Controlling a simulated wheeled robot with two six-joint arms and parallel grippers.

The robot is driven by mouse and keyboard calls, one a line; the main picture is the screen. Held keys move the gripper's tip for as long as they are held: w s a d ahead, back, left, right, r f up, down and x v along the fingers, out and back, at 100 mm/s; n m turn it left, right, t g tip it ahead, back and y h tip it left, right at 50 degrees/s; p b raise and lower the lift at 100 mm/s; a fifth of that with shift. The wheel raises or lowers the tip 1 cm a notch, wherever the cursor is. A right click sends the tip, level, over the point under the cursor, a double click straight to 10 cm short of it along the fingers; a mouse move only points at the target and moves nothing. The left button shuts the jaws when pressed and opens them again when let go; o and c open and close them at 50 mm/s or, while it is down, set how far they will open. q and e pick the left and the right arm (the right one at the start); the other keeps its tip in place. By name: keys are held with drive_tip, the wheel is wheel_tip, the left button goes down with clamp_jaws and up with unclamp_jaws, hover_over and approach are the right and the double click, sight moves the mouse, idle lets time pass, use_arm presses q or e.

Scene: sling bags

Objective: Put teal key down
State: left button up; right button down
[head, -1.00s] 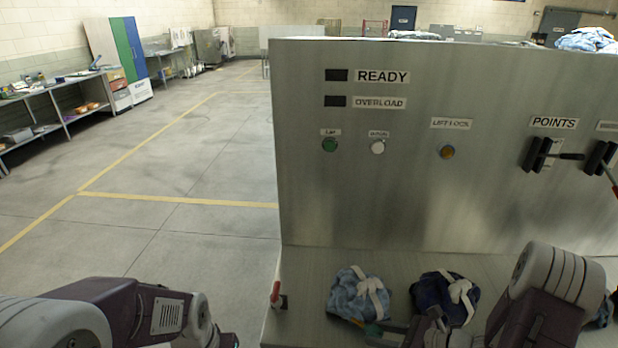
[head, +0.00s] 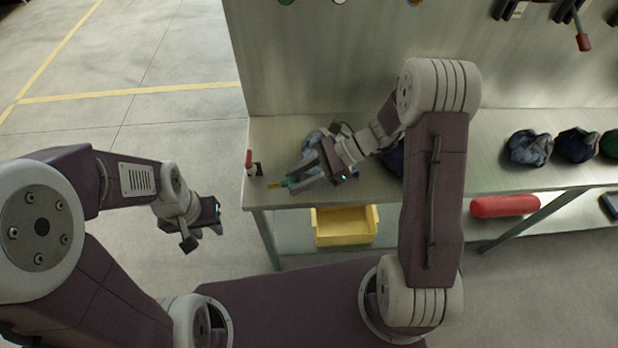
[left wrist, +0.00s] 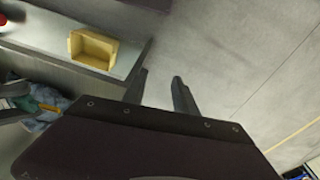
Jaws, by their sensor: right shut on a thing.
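The teal key (head: 291,182) is between the fingers of my right gripper (head: 302,174), over the left end of the workbench (head: 380,190). Its brass-coloured end (head: 274,186) points left; whether it touches the bench I cannot tell. In the left wrist view, an orange-yellow piece (left wrist: 48,108) shows beside the light-blue bag (left wrist: 36,121). My left gripper (head: 204,236) hangs empty over the floor, left of the bench. Its two fingers stand apart in the left wrist view (left wrist: 160,88).
A light-blue sling bag (head: 312,139) lies behind my right gripper, partly hidden, with a navy one (head: 392,160) beside it. More bags (head: 530,148) lie further right. A red-handled lever (head: 249,160) stands at the bench's left edge. A yellow bin (head: 345,238) sits on the lower shelf.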

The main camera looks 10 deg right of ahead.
use_arm(q)
drive_tip(key=o, duration=0.5)
drive_tip(key=shift+s+n, duration=0.3)
drive_tip(key=o, duration=0.5)
drive_tip(key=shift+s+r+n+g, duration=0.2)
drive_tip(key=shift+s+n+g, duration=0.3)
drive_tip(key=shift+s, duration=0.05)
drive_tip(key=shift+o, duration=1.3)
drive_tip(key=w+r, duration=0.1)
drive_tip(key=w+r+n, duration=0.1)
drive_tip(key=shift+r+g, duration=0.3)
use_arm(e)
drive_tip(key=shift+w, duration=0.1)
use_arm(q)
drive_tip(key=w+d+r, duration=1.1)
drive_tip(key=d+r, duration=0.2)
drive_tip(key=d, duration=0.3)
use_arm(e)
drive_tip(key=shift+d, duration=0.1)
use_arm(q)
drive_tip(key=d+f, duration=0.1)
drive_tip(key=f, duration=0.3)
drive_tip(key=s+d+f+m, duration=0.1)
drive_tip(key=f, duration=0.3)
drive_tip(key=d+f+m, duration=0.1)
drive_tip(key=f, duration=0.4)
drive_tip(key=shift+s+d+f+y, duration=0.1)
drive_tip(key=shift+s+y, duration=0.25)
drive_tip(key=shift+y, duration=0.05)
